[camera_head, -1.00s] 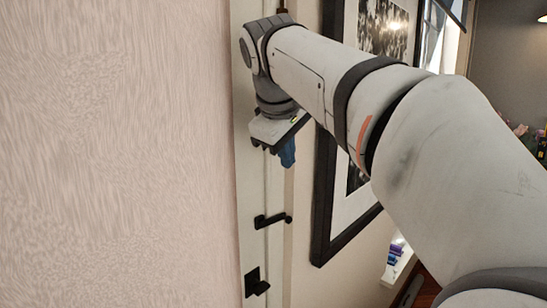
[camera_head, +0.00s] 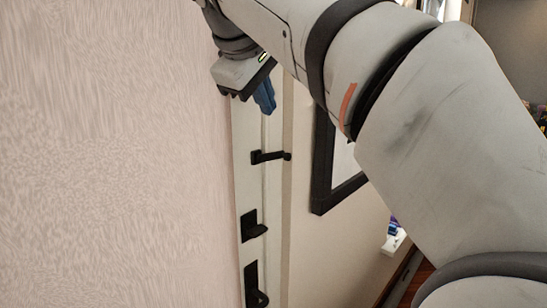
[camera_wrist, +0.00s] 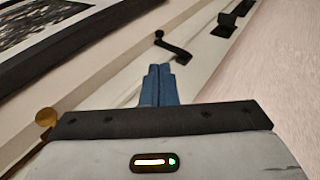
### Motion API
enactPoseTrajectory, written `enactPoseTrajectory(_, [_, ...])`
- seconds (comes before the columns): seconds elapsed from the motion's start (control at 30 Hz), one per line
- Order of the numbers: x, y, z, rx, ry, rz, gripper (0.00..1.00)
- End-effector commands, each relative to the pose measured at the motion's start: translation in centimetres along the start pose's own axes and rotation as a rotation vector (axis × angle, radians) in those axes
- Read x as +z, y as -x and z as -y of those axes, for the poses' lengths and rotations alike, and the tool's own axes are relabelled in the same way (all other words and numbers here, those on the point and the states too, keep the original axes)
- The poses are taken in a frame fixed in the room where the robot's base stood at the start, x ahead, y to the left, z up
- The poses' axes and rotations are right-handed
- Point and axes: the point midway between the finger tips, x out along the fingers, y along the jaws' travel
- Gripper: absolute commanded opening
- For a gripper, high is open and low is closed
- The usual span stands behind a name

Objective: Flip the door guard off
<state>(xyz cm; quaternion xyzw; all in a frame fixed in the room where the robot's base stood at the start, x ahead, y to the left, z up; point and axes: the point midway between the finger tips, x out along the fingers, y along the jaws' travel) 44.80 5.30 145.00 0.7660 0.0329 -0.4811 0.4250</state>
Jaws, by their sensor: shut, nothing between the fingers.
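The door guard (camera_head: 268,157) is a small black bar with a knobbed end, mounted on the narrow white door edge and frame. It sticks out to the right in the head view. In the wrist view the door guard (camera_wrist: 174,48) lies just beyond my fingertips, its knob at the upper left. My gripper (camera_head: 266,101) is above the guard in the head view, its blue fingers pointing down. In the wrist view my gripper (camera_wrist: 160,70) has both fingers pressed together and empty. A gap seems to separate them from the guard; contact is not visible.
Below the guard are a black lock plate with a thumb piece (camera_head: 251,226) and a black handle (camera_head: 254,285). A black-framed picture (camera_head: 322,165) hangs to the right. A pale textured surface (camera_head: 120,150) fills the left. A brass-coloured round piece (camera_wrist: 46,117) shows at lower left.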

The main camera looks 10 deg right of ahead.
Motion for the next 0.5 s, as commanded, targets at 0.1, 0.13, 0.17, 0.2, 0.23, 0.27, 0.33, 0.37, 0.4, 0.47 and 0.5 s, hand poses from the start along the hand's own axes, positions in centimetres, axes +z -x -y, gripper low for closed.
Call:
enactPoseTrajectory(0.1, [0.0, 0.1, -0.1, 0.000, 0.000, 0.000, 0.00])
enactPoseTrajectory(0.13, [0.0, 0.1, -0.1, 0.000, 0.000, 0.000, 0.00])
enactPoseTrajectory(0.17, [0.0, 0.1, -0.1, 0.000, 0.000, 0.000, 0.00])
enactPoseTrajectory(0.2, [0.0, 0.1, -0.1, 0.000, 0.000, 0.000, 0.00])
enactPoseTrajectory(0.23, [0.0, 0.0, -0.1, 0.000, 0.000, 0.000, 0.00])
enactPoseTrajectory(0.27, [0.0, 0.0, -0.1, 0.000, 0.000, 0.001, 0.00])
enactPoseTrajectory(0.33, [0.0, -0.3, -0.1, 0.000, -0.001, 0.002, 0.00])
enactPoseTrajectory(0.37, [0.1, -0.6, -0.1, 0.000, -0.001, 0.003, 0.00])
enactPoseTrajectory(0.4, [0.1, -1.0, -0.1, 0.000, -0.002, 0.004, 0.00])
enactPoseTrajectory(0.47, [0.1, -1.9, -0.1, 0.000, -0.002, 0.005, 0.00])
enactPoseTrajectory(0.5, [0.2, -2.5, 0.0, 0.000, -0.002, 0.005, 0.00])
